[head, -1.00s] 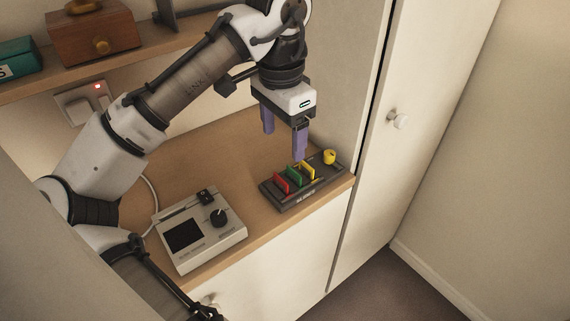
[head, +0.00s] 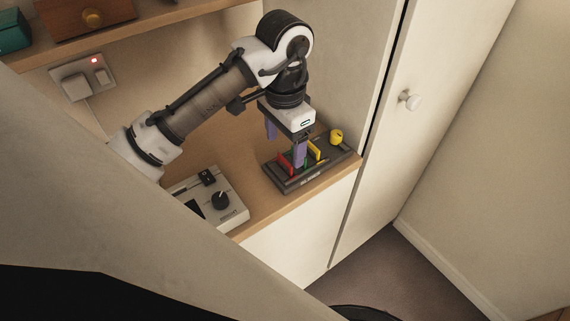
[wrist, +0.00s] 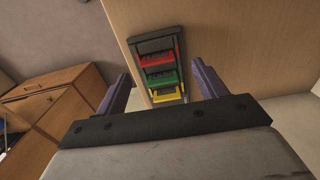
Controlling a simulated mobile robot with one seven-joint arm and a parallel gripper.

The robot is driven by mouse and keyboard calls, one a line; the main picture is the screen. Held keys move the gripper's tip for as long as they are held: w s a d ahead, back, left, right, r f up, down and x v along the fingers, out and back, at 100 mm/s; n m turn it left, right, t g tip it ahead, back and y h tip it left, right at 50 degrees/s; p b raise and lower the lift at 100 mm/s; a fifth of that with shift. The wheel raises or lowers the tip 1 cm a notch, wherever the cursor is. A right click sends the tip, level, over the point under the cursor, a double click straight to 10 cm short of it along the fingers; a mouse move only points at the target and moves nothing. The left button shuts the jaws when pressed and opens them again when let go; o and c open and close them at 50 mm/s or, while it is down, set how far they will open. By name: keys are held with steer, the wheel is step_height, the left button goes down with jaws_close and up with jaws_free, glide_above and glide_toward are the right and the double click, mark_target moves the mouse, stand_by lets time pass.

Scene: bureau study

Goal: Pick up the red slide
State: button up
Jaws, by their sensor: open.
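The red slide (head: 285,161) stands upright at the left end of a dark slotted holder (head: 291,182). A green slide and a yellow slide (head: 314,151) stand beside it; my finger partly hides the green one in the head view. The wrist view shows the red slide (wrist: 158,60) farthest off, then the green slide (wrist: 162,78), then the yellow slide (wrist: 167,95) nearest. My gripper (head: 285,148) is open and empty, pointing down over the holder. In the wrist view its purple fingers (wrist: 162,88) stand wide on either side of the row. I cannot tell whether they touch anything.
A grey device with a black knob (head: 220,200) sits left of the holder on the wooden desktop. A yellow round item (head: 336,137) is at the holder's right end. A cabinet side rises behind it. A shelf with a wooden box (head: 85,17) hangs above.

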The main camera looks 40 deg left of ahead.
steer(key=shift+s+d+f+p, duration=0.15)
steer(key=shift+f+p, duration=0.3)
steer(key=shift+f, duration=1.8)
steer(key=c, duration=1)
